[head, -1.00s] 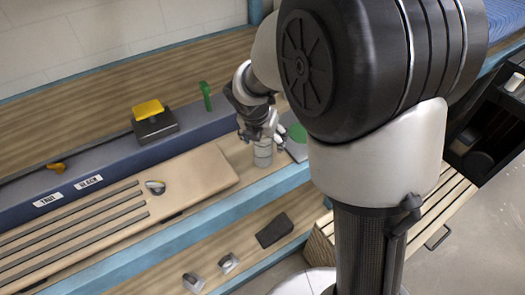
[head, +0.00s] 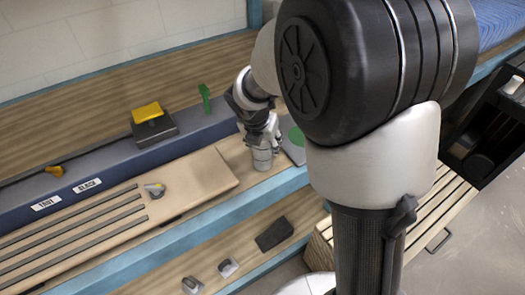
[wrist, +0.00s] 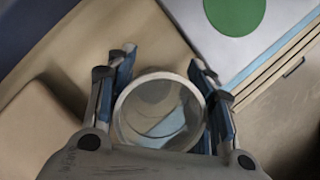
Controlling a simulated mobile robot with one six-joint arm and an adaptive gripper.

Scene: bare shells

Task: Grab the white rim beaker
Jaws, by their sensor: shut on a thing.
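The white rim beaker (wrist: 158,108) is a clear round vessel with a pale rim, seen from above in the wrist view. It stands between the two fingers of my gripper (wrist: 163,95), with a finger against each side. In the head view the beaker (head: 262,159) is upright on the wooden worktop, right of the pale board. My gripper (head: 262,138) comes down on it from above and is shut on it. The fingers hide part of the beaker's sides.
A plate with a green disc (wrist: 235,12) lies close beyond the beaker. A pale grooved board (head: 190,180) lies to the left. Behind are a yellow-topped black block (head: 150,118) and a green upright piece (head: 205,97). A lower shelf holds a dark block (head: 274,234).

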